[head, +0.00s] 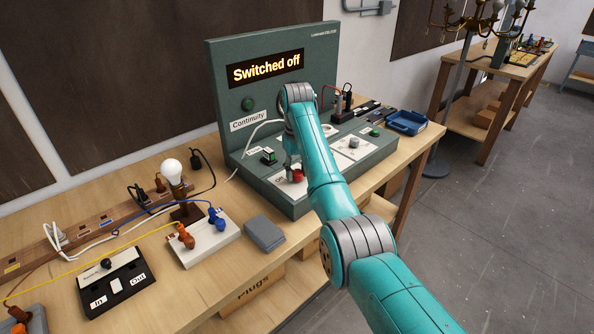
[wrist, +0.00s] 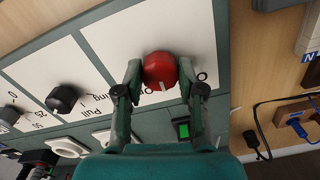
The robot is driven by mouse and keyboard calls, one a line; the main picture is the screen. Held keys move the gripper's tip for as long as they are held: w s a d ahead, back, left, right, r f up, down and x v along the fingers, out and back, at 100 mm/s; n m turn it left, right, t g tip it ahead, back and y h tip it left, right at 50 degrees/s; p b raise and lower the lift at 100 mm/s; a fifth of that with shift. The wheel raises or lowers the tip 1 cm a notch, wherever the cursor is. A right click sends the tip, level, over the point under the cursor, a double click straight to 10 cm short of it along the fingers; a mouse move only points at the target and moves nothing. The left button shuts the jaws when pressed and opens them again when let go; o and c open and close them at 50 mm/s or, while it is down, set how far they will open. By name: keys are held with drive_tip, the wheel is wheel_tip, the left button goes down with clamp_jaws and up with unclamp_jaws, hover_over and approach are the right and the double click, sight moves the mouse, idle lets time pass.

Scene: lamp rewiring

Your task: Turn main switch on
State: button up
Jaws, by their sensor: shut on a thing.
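The main switch is a red round knob (wrist: 160,71) with a white mark, on a white panel marked "0" in the wrist view. My gripper (wrist: 160,80) has its two fingers on either side of the knob, shut on it. In the head view the red knob (head: 296,175) shows at the front left of the grey-green test console (head: 270,196), partly hidden by my gripper (head: 291,168).
A green rocker switch (wrist: 182,128) and a black knob (wrist: 64,98) sit near the red knob. A lit-looking bulb (head: 172,170) on a stand, a white block with plugs (head: 205,240) and a black switch box (head: 114,282) stand left of the console. A blue tray (head: 406,122) lies to its right.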

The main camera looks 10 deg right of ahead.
drive_tip(key=m, duration=0.4)
drive_tip(key=shift+a+m, duration=0.1)
drive_tip(key=shift+m, duration=2.1)
drive_tip(key=o, duration=1.1)
drive_tip(key=shift+o, duration=0.2)
